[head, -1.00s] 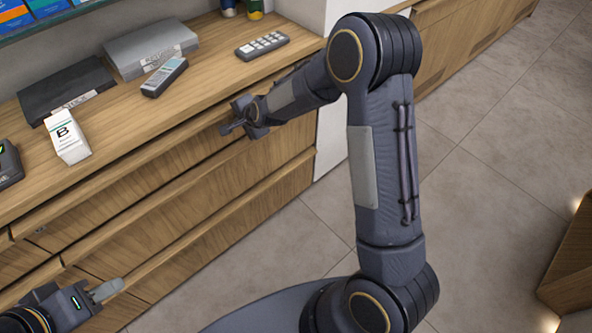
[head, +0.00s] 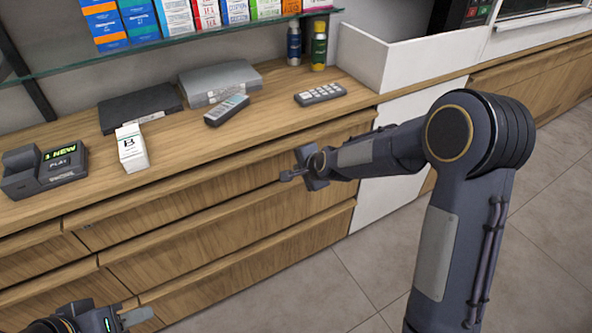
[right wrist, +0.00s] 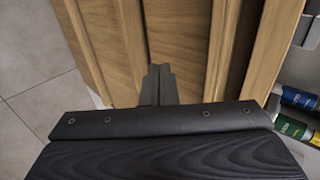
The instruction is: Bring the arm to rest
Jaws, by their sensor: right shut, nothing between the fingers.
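My right gripper (head: 291,174) is in front of the wooden drawer fronts, just below the counter's front edge, in the head view. Its fingers are together and hold nothing. In the right wrist view the closed fingers (right wrist: 158,86) show against the drawer fronts. My right arm (head: 440,190) reaches in from the right with its elbow raised. My left gripper (head: 135,316) is at the bottom left, low in front of the drawers. It is cut by the frame, and its finger opening is not clear.
The wooden counter (head: 205,147) carries a white box marked B (head: 131,148), a card terminal (head: 45,168), a grey handset (head: 226,111), a keypad (head: 320,94) and two flat cases. Two bottles (head: 318,46) stand at the back. A glass shelf (head: 170,44) with boxes hangs above. Floor is free at right.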

